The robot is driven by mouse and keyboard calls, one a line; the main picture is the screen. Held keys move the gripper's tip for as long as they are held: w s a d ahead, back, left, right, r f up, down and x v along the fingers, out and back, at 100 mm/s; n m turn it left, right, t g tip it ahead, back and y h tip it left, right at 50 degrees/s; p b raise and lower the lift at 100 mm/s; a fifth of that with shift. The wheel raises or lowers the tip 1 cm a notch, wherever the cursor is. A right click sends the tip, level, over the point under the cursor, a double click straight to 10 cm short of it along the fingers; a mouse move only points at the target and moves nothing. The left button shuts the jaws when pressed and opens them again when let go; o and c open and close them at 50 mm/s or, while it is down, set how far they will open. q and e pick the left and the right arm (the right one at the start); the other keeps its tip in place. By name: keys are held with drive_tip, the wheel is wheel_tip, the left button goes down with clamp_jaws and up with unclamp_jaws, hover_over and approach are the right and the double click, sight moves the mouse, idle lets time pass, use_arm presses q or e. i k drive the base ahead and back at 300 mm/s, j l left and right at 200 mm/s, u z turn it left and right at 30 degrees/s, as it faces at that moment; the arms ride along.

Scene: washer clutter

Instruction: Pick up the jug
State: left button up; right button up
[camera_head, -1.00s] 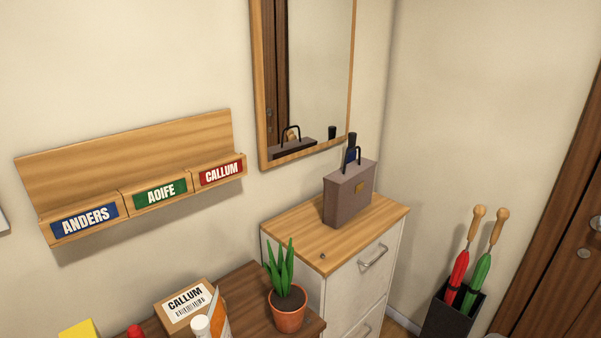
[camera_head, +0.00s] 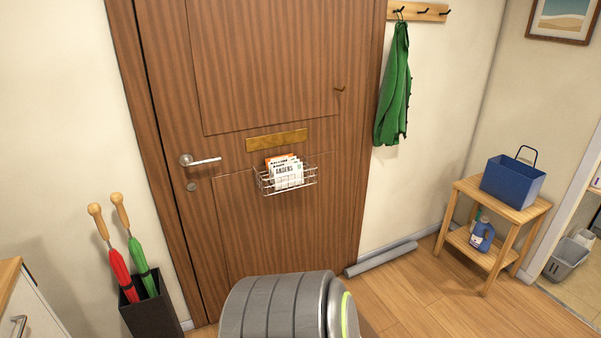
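A blue jug (camera_head: 482,236) with a pale label stands on the lower shelf of a small wooden stand (camera_head: 516,207) at the right. It looks upright, under the stand's top board. A smaller green item (camera_head: 475,218) shows just behind it, partly hidden. Neither of my grippers is in view.
A blue basket (camera_head: 513,182) with a dark handle sits on the stand's top. A grey roll (camera_head: 381,259) lies along the wall. Grey bins (camera_head: 566,258) stand beyond the doorway. An umbrella holder (camera_head: 153,309) stands left of the wooden door (camera_head: 262,70). Floor before the stand is clear.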

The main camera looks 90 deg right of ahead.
sight(477, 240)
drive_tip(key=z, duration=4.1)
drive_tip(key=i+z, duration=0.15)
drive_tip(key=i, duration=0.55)
drive_tip(key=i+z, duration=0.15)
drive_tip(key=i, duration=0.6)
drive_tip(key=i+j+z, duration=0.1)
drive_tip(key=i, duration=0.6)
drive_tip(key=j, duration=0.1)
